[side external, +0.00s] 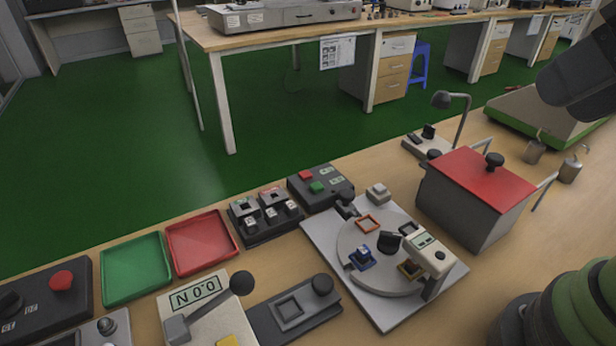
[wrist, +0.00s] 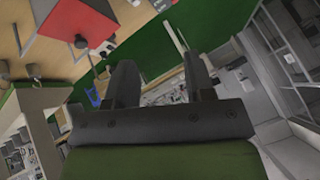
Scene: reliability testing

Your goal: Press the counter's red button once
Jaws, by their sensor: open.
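A dark box (side external: 321,187) with a red button (side external: 306,175), a green button (side external: 317,187) and small pale labels stands at the bench's back edge, behind the round turntable. Another dark box (side external: 45,300) at the far left carries a round red button (side external: 62,280) and a black knob. I cannot tell by labels which one is the counter. My gripper (wrist: 158,70) shows in the wrist view with its two dark fingers apart and nothing between them. It points out toward the room, away from both buttons. Neither button shows in the wrist view.
A white plate with a turntable (side external: 350,260), a red-lidded box (side external: 475,195) and a lamp (side external: 455,110) stand on the bench's right half. Red (side external: 200,243) and green (side external: 137,268) trays lie left. A lever device (side external: 205,310) stands in front.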

